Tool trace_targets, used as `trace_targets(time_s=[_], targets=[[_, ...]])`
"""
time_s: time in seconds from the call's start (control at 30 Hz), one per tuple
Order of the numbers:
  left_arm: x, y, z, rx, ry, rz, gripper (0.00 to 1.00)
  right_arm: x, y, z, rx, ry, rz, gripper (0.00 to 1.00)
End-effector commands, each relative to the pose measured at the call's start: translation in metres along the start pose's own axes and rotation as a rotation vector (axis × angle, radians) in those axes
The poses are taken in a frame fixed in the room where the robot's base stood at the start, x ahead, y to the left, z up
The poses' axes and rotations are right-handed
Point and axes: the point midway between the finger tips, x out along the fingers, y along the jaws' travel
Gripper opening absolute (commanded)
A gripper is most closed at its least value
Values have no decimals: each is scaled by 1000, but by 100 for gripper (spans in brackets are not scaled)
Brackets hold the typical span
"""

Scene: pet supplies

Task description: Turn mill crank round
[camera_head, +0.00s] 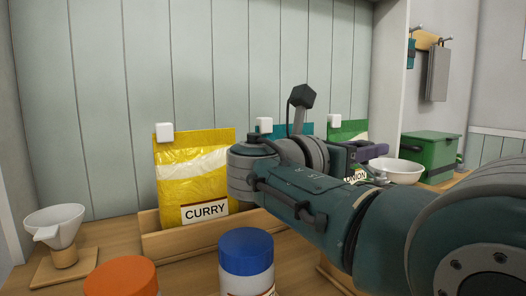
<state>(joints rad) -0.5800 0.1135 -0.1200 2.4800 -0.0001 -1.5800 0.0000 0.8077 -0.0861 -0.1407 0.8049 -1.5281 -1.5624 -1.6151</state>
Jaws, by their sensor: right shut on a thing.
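My right arm reaches in from the right, across the front of the shelf. Its gripper (352,154) is small, dark and partly hidden by my own wrist, and points to the right. It is shut on a part I take to be the mill crank. A purple-grey piece (376,151) shows at its tip, just above a white bowl (399,170). I cannot tell clearly whether this piece is the crank or the mill. The rest of the mill is hidden behind my arm. My left gripper is not in view.
A wooden tray (165,242) holds a yellow CURRY bag (193,174). Teal (266,133) and green (348,131) bags stand behind my arm. A blue-lidded jar (246,250) and an orange lid (121,277) are in front. A white funnel (55,222) stands left, a green box (430,154) right.

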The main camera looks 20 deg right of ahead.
Motion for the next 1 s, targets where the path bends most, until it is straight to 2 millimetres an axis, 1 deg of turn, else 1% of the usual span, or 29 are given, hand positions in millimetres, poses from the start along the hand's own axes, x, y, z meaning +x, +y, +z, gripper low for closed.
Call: trace_targets(time_s=[0.27, 0.3, 0.53, 0.57, 0.83, 0.93, 1.0], targets=[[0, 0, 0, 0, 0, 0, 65, 0, 0, 0, -1, -1, -1, 0], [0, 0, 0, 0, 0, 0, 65, 0, 0, 0, -1, -1, -1, 38], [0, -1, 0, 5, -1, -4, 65, 0, 0, 0, -1, 0, 0, 64], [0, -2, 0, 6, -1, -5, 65, 0, 0, 0, -1, 0, 0, 66], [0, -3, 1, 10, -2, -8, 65, -2, 0, 0, 0, 0, 1, 66], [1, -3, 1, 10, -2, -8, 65, -11, 0, -1, 0, 1, 2, 66], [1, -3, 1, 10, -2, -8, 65, -23, 0, -1, 0, 1, 3, 66]])
